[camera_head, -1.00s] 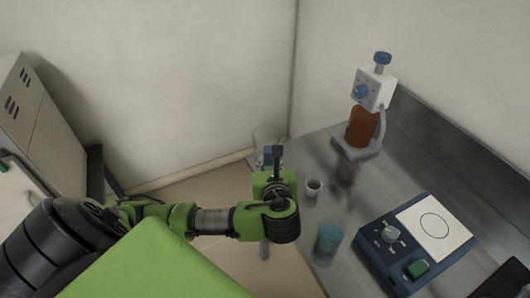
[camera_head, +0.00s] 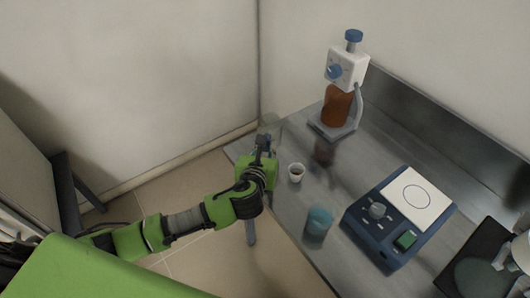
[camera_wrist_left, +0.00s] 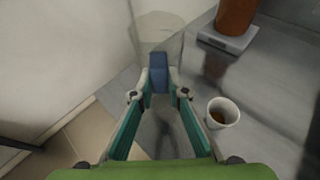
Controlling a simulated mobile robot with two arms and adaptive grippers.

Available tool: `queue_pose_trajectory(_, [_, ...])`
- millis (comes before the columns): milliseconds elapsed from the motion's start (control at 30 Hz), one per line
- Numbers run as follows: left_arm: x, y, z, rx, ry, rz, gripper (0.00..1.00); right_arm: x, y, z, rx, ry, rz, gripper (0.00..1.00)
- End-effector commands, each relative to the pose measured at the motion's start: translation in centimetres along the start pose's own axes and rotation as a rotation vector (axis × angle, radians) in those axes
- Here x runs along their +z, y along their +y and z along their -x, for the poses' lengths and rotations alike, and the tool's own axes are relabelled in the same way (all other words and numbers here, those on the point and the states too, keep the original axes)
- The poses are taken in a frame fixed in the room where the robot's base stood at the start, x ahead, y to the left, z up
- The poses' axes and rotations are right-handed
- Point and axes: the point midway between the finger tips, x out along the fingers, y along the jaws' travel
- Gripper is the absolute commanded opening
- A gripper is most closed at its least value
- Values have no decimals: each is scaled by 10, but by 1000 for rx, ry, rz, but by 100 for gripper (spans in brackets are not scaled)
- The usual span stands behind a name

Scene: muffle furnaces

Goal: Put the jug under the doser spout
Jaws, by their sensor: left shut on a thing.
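The jug is clear and see-through with a blue handle. It shows faintly in the head view (camera_head: 269,123) and at the top of the left wrist view (camera_wrist_left: 160,28). My left gripper (camera_head: 264,145) is shut on the blue handle (camera_wrist_left: 158,76), which sits between its fingertips in the left wrist view (camera_wrist_left: 159,84). The jug is at the bench's left end, left of the doser. The doser (camera_head: 347,68) has a white head with blue knobs over a brown bottle, on a grey base (camera_head: 331,131). I cannot make out its spout clearly. My right gripper is out of view.
A small white cup with brown contents (camera_head: 296,172) stands close right of my left gripper. A blue-tinted beaker (camera_head: 319,222), a dark red blurred vessel (camera_head: 324,152) and a blue device with a white plate (camera_head: 398,218) share the metal bench (camera_head: 385,150).

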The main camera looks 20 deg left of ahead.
Motion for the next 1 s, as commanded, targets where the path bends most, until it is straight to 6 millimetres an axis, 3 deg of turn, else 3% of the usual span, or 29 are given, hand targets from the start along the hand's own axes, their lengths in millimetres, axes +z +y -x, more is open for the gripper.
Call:
queue_pose_trajectory(100, [-7, 2, -16, 1, -2, 0, 0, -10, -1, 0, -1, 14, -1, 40])
queue_pose_trajectory(333, [-17, 5, -31, 2, -1, 0, 0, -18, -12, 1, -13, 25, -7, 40])
queue_pose_trajectory(533, [-41, 5, -39, 1, 1, 0, 0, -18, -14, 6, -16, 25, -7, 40])
queue_pose_trajectory(933, [-47, 5, -42, 0, -1, 0, 0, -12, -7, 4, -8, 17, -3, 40])
queue_pose_trajectory(967, [-46, 5, -41, 0, -1, 0, 22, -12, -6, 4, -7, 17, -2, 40])
queue_pose_trajectory(1000, [-46, 5, -41, 0, -1, 0, 31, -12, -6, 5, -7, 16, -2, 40])
